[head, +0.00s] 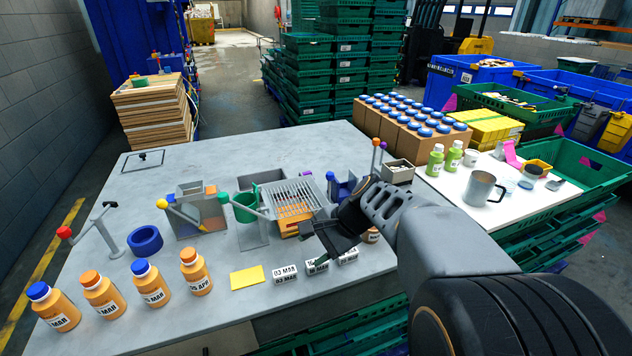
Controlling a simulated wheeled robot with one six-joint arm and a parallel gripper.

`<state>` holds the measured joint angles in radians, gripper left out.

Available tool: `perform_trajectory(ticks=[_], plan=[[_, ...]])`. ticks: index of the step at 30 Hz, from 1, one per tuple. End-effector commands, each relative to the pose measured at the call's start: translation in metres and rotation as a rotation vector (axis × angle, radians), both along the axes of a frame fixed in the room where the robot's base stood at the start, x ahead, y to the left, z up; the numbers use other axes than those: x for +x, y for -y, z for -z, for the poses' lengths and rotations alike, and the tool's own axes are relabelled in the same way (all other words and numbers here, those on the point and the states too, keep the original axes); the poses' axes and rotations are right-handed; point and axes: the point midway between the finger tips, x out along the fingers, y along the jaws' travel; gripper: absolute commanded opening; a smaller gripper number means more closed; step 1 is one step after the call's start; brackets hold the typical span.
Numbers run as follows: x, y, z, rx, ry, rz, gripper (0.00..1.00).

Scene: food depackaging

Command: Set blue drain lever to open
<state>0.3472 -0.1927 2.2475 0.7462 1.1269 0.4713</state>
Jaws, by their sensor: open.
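My gripper (314,246) is in the head view, dark and open, above the right part of the grey table. A blue fixture (341,188) stands just behind my gripper and is partly hidden by my arm. A wire rack (293,198) over an orange surface lies left of the blue fixture. I cannot tell whether my gripper touches anything.
A red-knobbed lever (65,232), a blue ring (145,240), a yellow-knobbed lever (163,232) and a green cup (245,207) stand left. Several orange bottles (155,289) line the front. Date blocks (286,273) lie near my gripper. The table's back left is mostly clear.

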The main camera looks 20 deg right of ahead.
Motion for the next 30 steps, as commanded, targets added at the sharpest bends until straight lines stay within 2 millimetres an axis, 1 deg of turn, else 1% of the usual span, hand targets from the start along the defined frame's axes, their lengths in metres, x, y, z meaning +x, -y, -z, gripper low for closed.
perform_trajectory(ticks=[1, 2, 3, 5, 6, 7, 8, 9, 12, 15, 16, 18, 20, 23, 30], plan=[[0.021, 0.014, 0.007, 0.152, -0.053, 0.156, 0.54], [0.032, 0.022, 0.005, 0.245, -0.078, 0.243, 0.54], [0.047, 0.034, 0.003, 0.368, -0.109, 0.349, 0.54], [0.068, 0.056, -0.001, 0.543, -0.145, 0.490, 0.54], [0.080, 0.072, -0.003, 0.654, -0.164, 0.572, 0.54], [0.088, 0.084, -0.005, 0.732, -0.175, 0.627, 0.54], [0.094, 0.096, -0.006, 0.806, -0.185, 0.674, 0.54], [0.102, 0.113, -0.008, 0.899, -0.195, 0.732, 0.54], [0.114, 0.149, -0.012, 1.089, -0.205, 0.833, 0.54], [0.120, 0.175, -0.014, 1.215, -0.205, 0.890, 0.54], [0.121, 0.180, -0.015, 1.242, -0.205, 0.901, 0.54], [0.125, 0.187, -0.016, 1.284, -0.204, 0.917, 0.54], [0.131, 0.188, -0.017, 1.303, -0.204, 0.924, 0.54], [0.143, 0.181, -0.018, 1.309, -0.206, 0.925, 0.54], [0.182, 0.154, -0.018, 1.307, -0.206, 0.923, 0.54]])
